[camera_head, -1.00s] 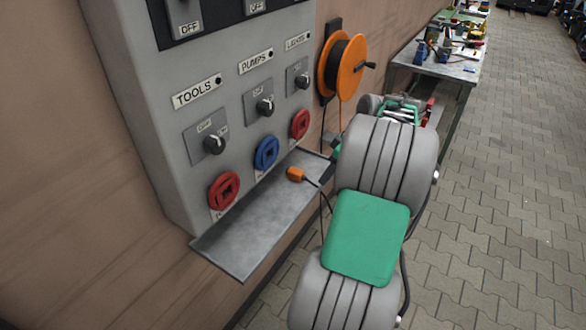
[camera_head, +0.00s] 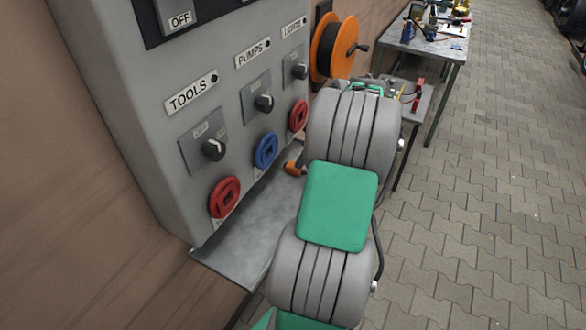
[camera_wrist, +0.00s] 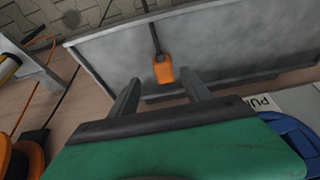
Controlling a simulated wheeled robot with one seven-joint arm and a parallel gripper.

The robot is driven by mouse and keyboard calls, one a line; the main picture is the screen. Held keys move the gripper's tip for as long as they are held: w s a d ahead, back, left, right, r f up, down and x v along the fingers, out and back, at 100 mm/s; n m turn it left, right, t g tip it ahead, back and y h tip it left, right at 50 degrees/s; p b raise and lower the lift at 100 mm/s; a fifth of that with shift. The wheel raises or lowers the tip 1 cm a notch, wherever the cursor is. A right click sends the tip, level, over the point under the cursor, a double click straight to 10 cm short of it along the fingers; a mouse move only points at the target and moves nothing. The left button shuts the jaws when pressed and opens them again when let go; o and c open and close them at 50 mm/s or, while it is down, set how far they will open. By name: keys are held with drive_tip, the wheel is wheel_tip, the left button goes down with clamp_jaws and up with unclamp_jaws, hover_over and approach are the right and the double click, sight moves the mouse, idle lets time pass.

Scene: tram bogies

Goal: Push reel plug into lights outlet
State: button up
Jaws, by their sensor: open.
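The orange reel plug (camera_head: 294,168) lies on the grey shelf (camera_head: 240,235) below the outlets, partly hidden by my arm. In the wrist view the plug (camera_wrist: 163,70) lies just beyond my gripper (camera_wrist: 160,88), roughly between the lines of its two fingers. The fingers are apart with nothing between them. A dark cable runs from the plug across the shelf. The lights outlet (camera_head: 298,115) is the red socket under the LIGHTS label, at the right of the panel. My arm hides the gripper in the head view.
The blue pumps outlet (camera_head: 265,149) and red tools outlet (camera_head: 223,197) sit left of the lights outlet, with rotary switches above. The orange cable reel (camera_head: 335,47) hangs on the wall beyond. A small table (camera_head: 412,100) and a workbench (camera_head: 432,47) stand behind my arm.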

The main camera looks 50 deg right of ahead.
sight(293, 168)
drive_tip(key=x, duration=0.3)
drive_tip(key=p+x, duration=0.1)
drive_tip(key=x, duration=0.1)
drive_tip(key=shift+w+a+f, duration=0.1)
drive_tip(key=shift+a, duration=0.2)
drive_tip(key=shift+c, duration=0.2)
clamp_jaws()
idle(0.4)
